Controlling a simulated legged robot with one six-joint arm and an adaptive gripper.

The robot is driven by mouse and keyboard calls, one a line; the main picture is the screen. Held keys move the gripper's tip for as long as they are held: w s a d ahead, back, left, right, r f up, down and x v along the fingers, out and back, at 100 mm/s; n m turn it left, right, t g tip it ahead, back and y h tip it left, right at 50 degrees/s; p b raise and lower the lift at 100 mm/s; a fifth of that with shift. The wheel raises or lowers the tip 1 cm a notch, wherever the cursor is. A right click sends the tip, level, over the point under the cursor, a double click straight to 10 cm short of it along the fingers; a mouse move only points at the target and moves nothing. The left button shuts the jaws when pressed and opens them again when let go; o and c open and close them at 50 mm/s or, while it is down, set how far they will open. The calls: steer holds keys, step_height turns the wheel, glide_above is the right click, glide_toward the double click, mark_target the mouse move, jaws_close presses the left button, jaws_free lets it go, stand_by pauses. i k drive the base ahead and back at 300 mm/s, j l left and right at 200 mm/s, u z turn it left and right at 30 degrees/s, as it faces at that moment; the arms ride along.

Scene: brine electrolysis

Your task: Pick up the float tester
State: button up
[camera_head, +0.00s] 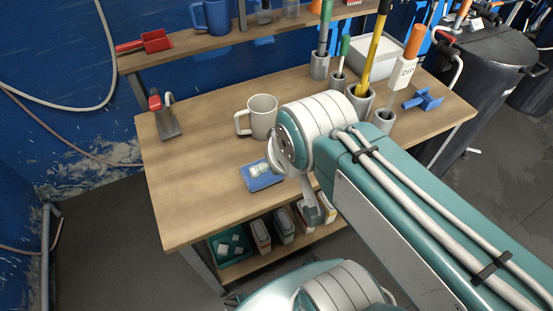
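I cannot tell for sure which object is the float tester. Tall tools stand upright in grey cylindrical holders at the back right of the bench: a yellow rod (373,50), a green-topped stick (342,55) and another green-and-orange stick (323,25). A small blue item (262,178) with a pale piece on top lies flat near the front edge, beside my wrist. My gripper (312,208) points down by the bench's front edge. Its fingers are small and partly hidden by the wrist, so its opening is unclear. I see nothing clearly held.
A white mug (261,114) stands on the wooden bench (190,190) behind my wrist. A red-handled stand (164,118) is at the left, and a blue bracket (423,100) at the right. A dark drum (480,85) stands right. The bench's left front is clear.

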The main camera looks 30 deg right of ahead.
mark_target(404, 67)
steer(key=k+z, duration=0.1)
steer(key=z, duration=1.4)
